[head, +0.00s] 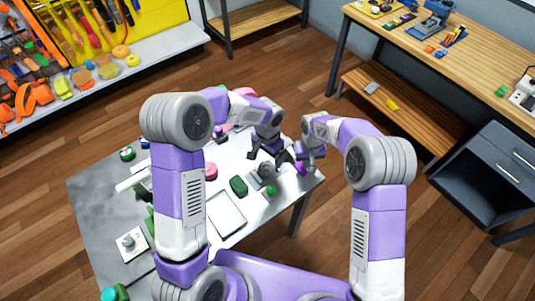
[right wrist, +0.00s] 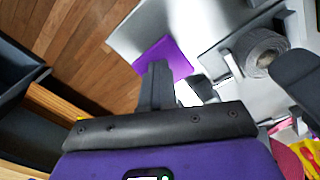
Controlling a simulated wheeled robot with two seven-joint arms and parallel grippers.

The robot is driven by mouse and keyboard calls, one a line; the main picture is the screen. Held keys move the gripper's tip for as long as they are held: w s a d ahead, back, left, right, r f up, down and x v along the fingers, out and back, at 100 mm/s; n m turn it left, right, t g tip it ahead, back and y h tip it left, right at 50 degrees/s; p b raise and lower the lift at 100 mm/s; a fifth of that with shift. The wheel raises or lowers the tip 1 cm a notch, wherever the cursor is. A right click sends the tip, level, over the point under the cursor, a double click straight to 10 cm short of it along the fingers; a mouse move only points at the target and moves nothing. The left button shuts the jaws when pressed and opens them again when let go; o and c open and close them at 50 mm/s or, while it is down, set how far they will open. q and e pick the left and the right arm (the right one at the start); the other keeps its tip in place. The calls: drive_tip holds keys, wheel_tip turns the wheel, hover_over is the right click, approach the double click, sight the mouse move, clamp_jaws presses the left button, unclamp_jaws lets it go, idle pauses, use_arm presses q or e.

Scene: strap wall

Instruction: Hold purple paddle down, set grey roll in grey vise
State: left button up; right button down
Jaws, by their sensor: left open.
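The grey roll (right wrist: 264,48) shows in the right wrist view between grey plates of the grey vise (right wrist: 232,64); I cannot tell how deep it sits. In the head view the roll (head: 266,169) is on the table's right part. My left gripper (head: 275,159) is open, just above and beside the roll, apparently not holding it. The purple paddle (right wrist: 166,58) is a flat plate near the table edge.
The grey table (head: 95,205) holds a white tray (head: 226,214), a dark green block (head: 238,186), a pink roll (head: 211,171) and several small items. A wooden workbench (head: 470,45) stands at the right, and a yellow tool wall (head: 85,30) at the left.

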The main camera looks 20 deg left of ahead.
use_arm(q)
drive_tip(key=shift+a+r+p, duration=0.1)
drive_tip(key=shift+r+p, duration=0.4)
drive_tip(key=shift+r, duration=0.1)
use_arm(e)
wheel_tip(320, 180, up, 2)
drive_tip(key=shift+a+r, duration=0.1)
drive_tip(key=shift+a, duration=0.05)
drive_tip(key=shift+r+p, duration=0.75)
drive_tip(key=shift+r, duration=0.45)
use_arm(q)
drive_tip(key=shift+r, duration=0.7)
